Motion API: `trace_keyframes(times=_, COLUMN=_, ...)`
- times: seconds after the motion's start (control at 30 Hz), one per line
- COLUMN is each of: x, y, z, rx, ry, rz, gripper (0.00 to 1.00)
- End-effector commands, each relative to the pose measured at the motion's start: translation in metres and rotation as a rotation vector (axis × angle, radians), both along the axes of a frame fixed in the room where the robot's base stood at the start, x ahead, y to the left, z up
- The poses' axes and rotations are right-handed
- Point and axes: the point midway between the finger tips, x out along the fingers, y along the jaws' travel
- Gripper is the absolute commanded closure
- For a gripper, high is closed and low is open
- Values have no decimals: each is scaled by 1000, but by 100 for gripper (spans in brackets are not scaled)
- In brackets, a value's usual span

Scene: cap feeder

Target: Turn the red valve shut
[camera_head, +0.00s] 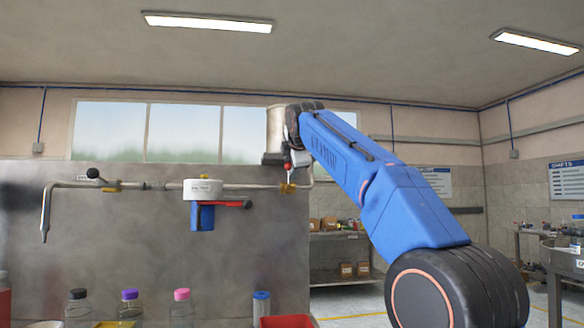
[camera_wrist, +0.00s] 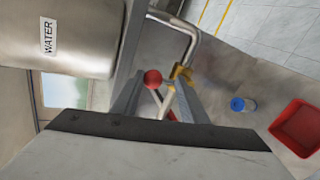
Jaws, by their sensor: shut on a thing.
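The red valve has a round red knob (camera_wrist: 152,78) on a lever and a yellow body (camera_wrist: 180,74) on the metal pipe, seen in the wrist view. In the head view the yellow body (camera_head: 287,188) sits at the right end of the pipe, below the steel tank. My gripper (camera_wrist: 160,92) is shut on the valve's lever, with the knob showing between the fingers. In the head view my gripper (camera_head: 287,160) is just above the valve body. The wrist and arm partly cover the lever there.
A steel tank (camera_wrist: 60,35) labelled WATER is close beside my gripper. A white round unit (camera_head: 202,188) with a red bar (camera_head: 235,204) and a black-knobbed valve (camera_head: 93,174) are further left. Bottles (camera_head: 129,305) and a red bin (camera_wrist: 298,128) are below.

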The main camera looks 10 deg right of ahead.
Motion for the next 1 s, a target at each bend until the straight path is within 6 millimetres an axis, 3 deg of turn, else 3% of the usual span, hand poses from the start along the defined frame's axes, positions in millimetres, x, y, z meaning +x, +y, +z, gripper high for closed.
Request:
trace_keyframes(times=0.03, x=5, y=1, z=-11, rx=-5, ry=21, rz=0, gripper=100)
trace_keyframes(times=0.3, x=5, y=2, z=-11, rx=-5, ry=21, rz=0, gripper=100)
trace_keyframes(times=0.33, x=5, y=1, z=-11, rx=-5, ry=22, rz=0, gripper=56)
trace_keyframes(times=0.4, x=5, y=1, z=-10, rx=-4, ry=20, rz=0, gripper=39)
trace_keyframes(times=0.77, x=1, y=0, z=-4, rx=-2, ry=9, rz=0, gripper=37)
trace_keyframes(times=1.0, x=-22, y=1, z=7, rx=-2, ry=5, rz=1, gripper=37)
